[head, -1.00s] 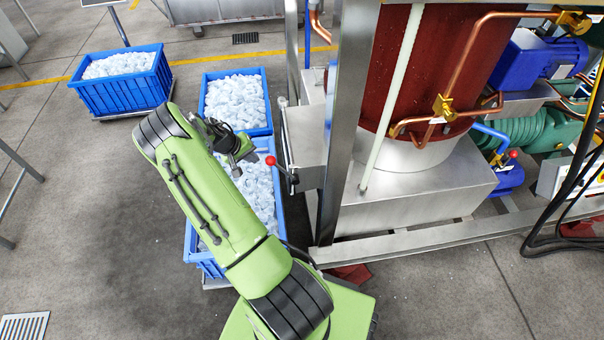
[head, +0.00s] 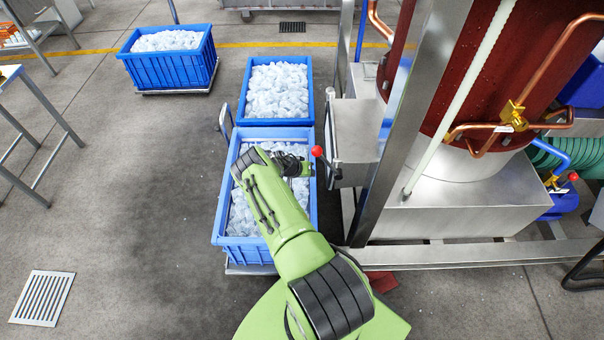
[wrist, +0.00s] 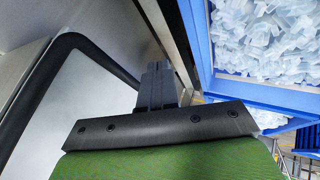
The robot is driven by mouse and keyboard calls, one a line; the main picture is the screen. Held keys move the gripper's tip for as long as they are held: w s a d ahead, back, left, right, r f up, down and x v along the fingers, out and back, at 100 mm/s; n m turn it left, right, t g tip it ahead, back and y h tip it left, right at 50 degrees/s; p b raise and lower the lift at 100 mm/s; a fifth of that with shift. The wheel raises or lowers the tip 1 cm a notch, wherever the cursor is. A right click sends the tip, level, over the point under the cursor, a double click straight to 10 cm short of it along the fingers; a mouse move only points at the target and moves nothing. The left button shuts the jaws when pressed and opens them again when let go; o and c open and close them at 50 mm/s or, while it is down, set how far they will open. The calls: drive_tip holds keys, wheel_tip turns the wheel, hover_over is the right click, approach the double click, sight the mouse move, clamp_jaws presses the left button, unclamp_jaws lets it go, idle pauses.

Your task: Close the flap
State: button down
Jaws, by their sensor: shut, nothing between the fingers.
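The machine's steel outlet box (head: 355,135) stands right of the ice crates in the head view. A lever with a red knob (head: 318,151) sticks out at its lower left, and an upright edge that may be the flap (head: 333,120) lies along its left side. My gripper (head: 307,168) is just left of and below the knob, over the nearer crate; I see no contact. In the wrist view my gripper (wrist: 158,85) is shut and empty, beside a pale metal panel with a black rim (wrist: 65,110). How far the flap stands open is unclear.
A nearer blue crate (head: 224,205) and a farther blue crate (head: 241,98), both full of ice, stand left of the machine. A third ice crate (head: 170,75) is at the back left. A steel post (head: 400,130) rises right of my arm.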

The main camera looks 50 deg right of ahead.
drive_tip(key=s+d, duration=0.1)
drive_tip(key=s+d+r, duration=0.1)
drive_tip(key=shift+s+d, duration=0.1)
drive_tip(key=shift+s, duration=0.2)
